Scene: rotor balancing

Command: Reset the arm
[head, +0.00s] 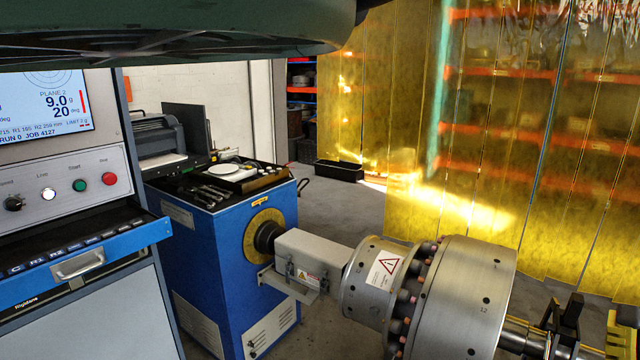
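My gripper is not in the head view, so I cannot see whether it holds anything. The steel rotor (462,300) lies level at the lower right, with a ring of bolts around its flange and a warning label on its narrower drum. A grey guarded shaft (312,256) links it to the blue balancing machine (225,262). The control cabinet's screen (45,108) at the left reads PLANE 2, 9.0 g, 20 deg.
Hand tools and a white dish (232,171) lie on the blue machine's top. A drawer (85,258) sticks out of the cabinet at the left. A yellow strip curtain (500,140) closes off the right rear. Grey floor (345,215) is clear behind the shaft.

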